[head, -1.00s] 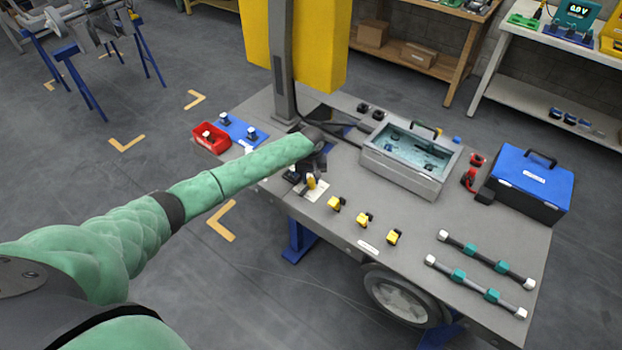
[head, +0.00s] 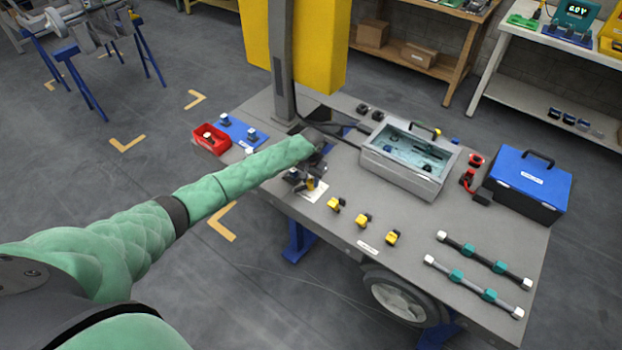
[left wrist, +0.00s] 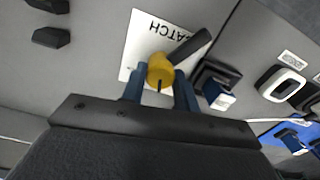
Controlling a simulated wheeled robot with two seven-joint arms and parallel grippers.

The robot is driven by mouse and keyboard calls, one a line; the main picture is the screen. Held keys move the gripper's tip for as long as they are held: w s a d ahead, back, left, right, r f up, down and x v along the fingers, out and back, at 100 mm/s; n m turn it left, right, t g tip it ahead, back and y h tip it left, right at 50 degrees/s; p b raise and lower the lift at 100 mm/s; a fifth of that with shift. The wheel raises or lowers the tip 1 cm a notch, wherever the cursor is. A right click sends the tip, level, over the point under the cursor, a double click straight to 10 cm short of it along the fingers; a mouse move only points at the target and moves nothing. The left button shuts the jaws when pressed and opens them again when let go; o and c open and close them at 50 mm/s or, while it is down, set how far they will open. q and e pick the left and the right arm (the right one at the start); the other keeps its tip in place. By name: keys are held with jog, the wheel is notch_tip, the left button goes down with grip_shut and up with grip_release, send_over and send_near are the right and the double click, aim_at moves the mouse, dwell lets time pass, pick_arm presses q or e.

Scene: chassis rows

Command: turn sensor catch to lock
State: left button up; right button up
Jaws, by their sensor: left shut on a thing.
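The sensor catch has a yellow knob (left wrist: 160,72) with a dark lever (left wrist: 188,46) pointing to the upper right in the left wrist view. It stands on a white plate (left wrist: 147,32) whose lettering, upside down there, reads like CATCH. My left gripper (left wrist: 160,92) has its two blue fingers on either side of the knob and is shut on it. In the head view the knob (head: 310,184) shows small at the bench's front left, partly covered by my left gripper (head: 312,176). A dark connector block with a blue-and-white end (left wrist: 219,94) sits right beside the plate. My right gripper is out of view.
On the grey bench (head: 400,215), several yellow-and-black parts (head: 363,220) lie right of the catch. A clear-lidded grey case (head: 408,160), a blue box (head: 530,183) and two rods (head: 475,287) stand further right. A red bin (head: 211,139) is at the left.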

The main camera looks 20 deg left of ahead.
pick_arm(q)
jog(key=shift+m, duration=2.3)
jog(key=m, duration=0.2)
jog(key=shift+m, duration=2.3)
jog(key=shift+r+m, duration=0.1)
jog(key=shift+m, duration=0.3)
jog(key=o, duration=1)
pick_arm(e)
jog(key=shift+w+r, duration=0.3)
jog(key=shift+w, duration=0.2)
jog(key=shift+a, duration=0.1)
pick_arm(q)
jog(key=shift+b, duration=0.3)
